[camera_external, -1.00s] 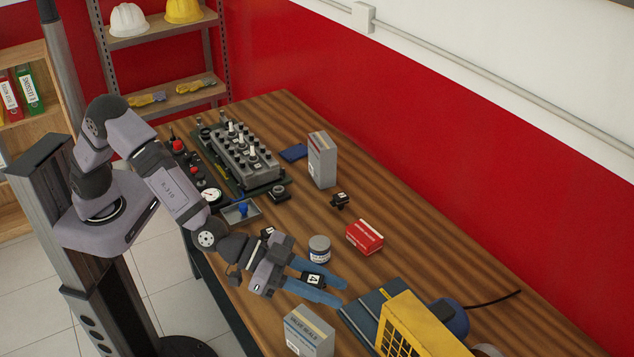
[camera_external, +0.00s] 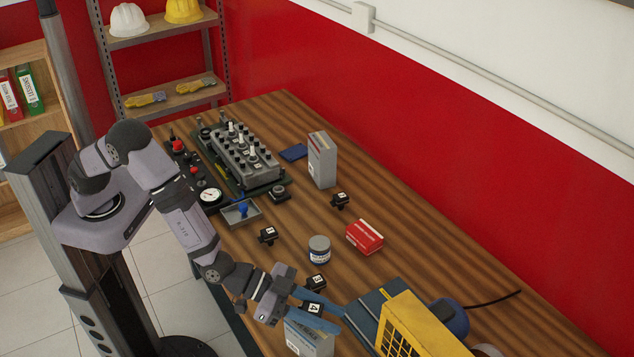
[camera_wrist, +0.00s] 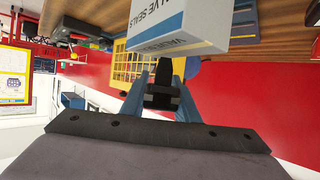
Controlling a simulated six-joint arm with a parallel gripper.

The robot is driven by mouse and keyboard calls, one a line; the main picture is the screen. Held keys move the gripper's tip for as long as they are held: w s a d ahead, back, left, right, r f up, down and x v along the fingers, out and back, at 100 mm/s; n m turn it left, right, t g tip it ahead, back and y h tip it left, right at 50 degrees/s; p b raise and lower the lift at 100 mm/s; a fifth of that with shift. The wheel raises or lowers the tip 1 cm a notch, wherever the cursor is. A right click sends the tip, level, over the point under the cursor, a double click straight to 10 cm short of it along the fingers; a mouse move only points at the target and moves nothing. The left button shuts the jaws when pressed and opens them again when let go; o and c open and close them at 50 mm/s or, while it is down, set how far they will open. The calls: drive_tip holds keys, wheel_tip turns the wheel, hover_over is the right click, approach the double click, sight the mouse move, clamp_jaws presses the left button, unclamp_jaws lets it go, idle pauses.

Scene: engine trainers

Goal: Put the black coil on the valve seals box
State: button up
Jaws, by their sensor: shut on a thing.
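My gripper (camera_external: 328,314) is shut on a black coil (camera_external: 313,307) with a white label marked 4. The coil also shows between the blue fingers in the wrist view (camera_wrist: 160,97). The grey and white valve seals box (camera_external: 308,340) stands at the table's near edge. In the external view the gripper and coil overlap the box's top, hiding part of it. In the wrist view the box (camera_wrist: 185,28) appears close beyond the coil. I cannot tell whether the coil touches the box.
Other black coils stand on the table: one marked 3 (camera_external: 317,283) close to the gripper, one farther left (camera_external: 268,235) and one farther back (camera_external: 340,200). A round jar (camera_external: 319,250), a red box (camera_external: 364,237) and a yellow-grilled machine (camera_external: 408,325) are nearby.

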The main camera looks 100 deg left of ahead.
drive_tip(key=shift+f, duration=0.15)
drive_tip(key=shift+f, duration=0.1)
drive_tip(key=o, duration=1.1)
drive_tip(key=shift+o, duration=0.2)
drive_tip(key=shift+s+r+b, duration=0.25)
drive_tip(key=shift+s+b, duration=0.05)
drive_tip(key=shift+s, duration=0.2)
drive_tip(key=b+v, duration=0.3)
drive_tip(key=v, duration=0.8)
